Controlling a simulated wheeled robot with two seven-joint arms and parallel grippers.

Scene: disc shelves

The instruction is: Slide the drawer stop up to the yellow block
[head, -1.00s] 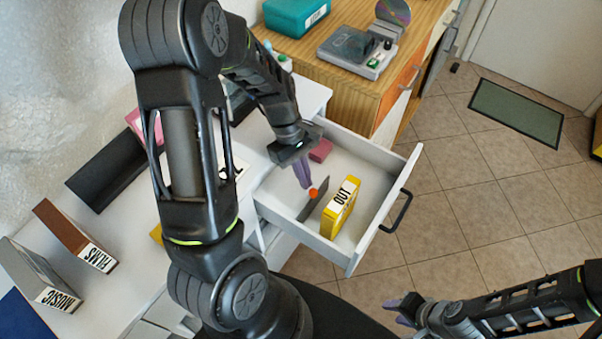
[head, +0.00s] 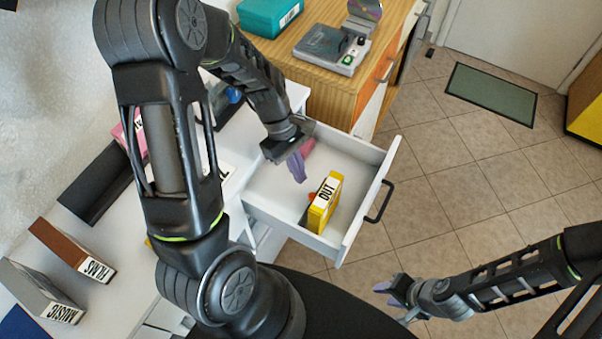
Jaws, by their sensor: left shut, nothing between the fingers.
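The yellow block (head: 325,206), labelled OUT, stands in the open white drawer (head: 262,193). The dark drawer stop (head: 303,218) is mostly hidden behind the block. Its orange knob (head: 311,196) shows at the block's left side, and the stop appears up against the block. My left gripper (head: 298,168) is over the drawer, up and left of the knob and apart from it, shut and empty. My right gripper (head: 392,300) is open and empty, low at the right, away from the drawer.
A pink block (head: 308,148) lies at the drawer's back, beside my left gripper. The drawer's black handle (head: 380,203) juts out over the tiled floor. A wooden cabinet (head: 335,100) stands behind.

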